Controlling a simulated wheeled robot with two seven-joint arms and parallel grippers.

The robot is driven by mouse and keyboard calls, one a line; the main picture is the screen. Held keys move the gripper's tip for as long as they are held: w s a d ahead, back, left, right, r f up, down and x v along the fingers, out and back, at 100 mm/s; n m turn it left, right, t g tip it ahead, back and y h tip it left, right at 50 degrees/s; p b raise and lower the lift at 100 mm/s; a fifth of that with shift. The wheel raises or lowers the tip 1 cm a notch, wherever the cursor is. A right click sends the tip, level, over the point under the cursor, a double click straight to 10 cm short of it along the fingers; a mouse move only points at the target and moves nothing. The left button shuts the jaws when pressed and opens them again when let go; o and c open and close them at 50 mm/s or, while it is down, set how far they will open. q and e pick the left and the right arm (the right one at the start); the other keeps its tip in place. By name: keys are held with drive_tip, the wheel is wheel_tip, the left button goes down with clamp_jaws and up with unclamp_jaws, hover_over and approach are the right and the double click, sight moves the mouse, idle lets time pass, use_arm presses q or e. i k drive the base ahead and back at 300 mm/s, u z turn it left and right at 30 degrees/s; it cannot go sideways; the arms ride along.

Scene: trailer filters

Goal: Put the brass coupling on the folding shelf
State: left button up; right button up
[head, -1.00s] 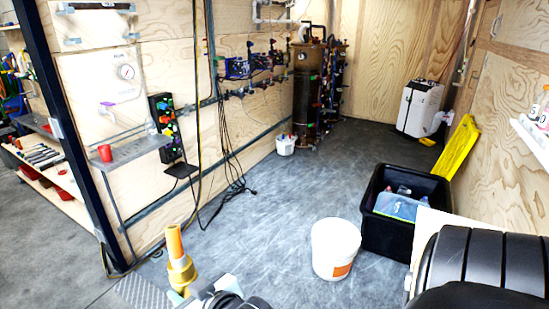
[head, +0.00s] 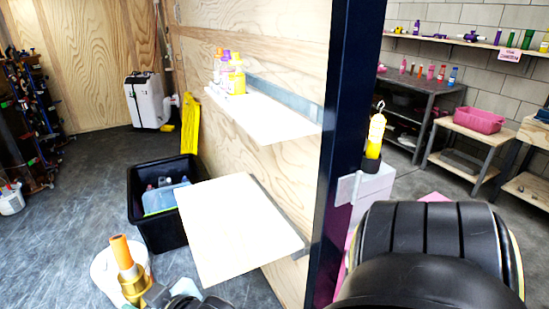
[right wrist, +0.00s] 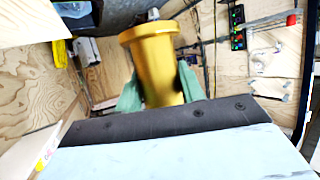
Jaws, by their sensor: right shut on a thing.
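The brass coupling (head: 132,283), a gold flanged cylinder with an orange upper part, stands roughly upright at the lower left of the head view. My right gripper (head: 160,296) is shut on it; in the right wrist view the green fingertips (right wrist: 158,95) are on both sides of the coupling (right wrist: 155,65). A bare pale board (head: 240,228), which looks like the folding shelf, juts from the plywood wall to the right of the held coupling. The coupling is apart from this board in the picture. My left gripper is not in view.
A higher white wall shelf (head: 262,116) holds several bottles (head: 236,78). A black crate (head: 146,217) stands left of the board, and a white bucket (head: 101,268) is behind the coupling. A dark blue post (head: 343,130) rises right of the board. The board's top is clear.

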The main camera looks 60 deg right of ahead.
sight(230, 214)
drive_tip(key=z, duration=0.4)
drive_tip(key=i, duration=1.95)
drive_tip(key=z, duration=5.5)
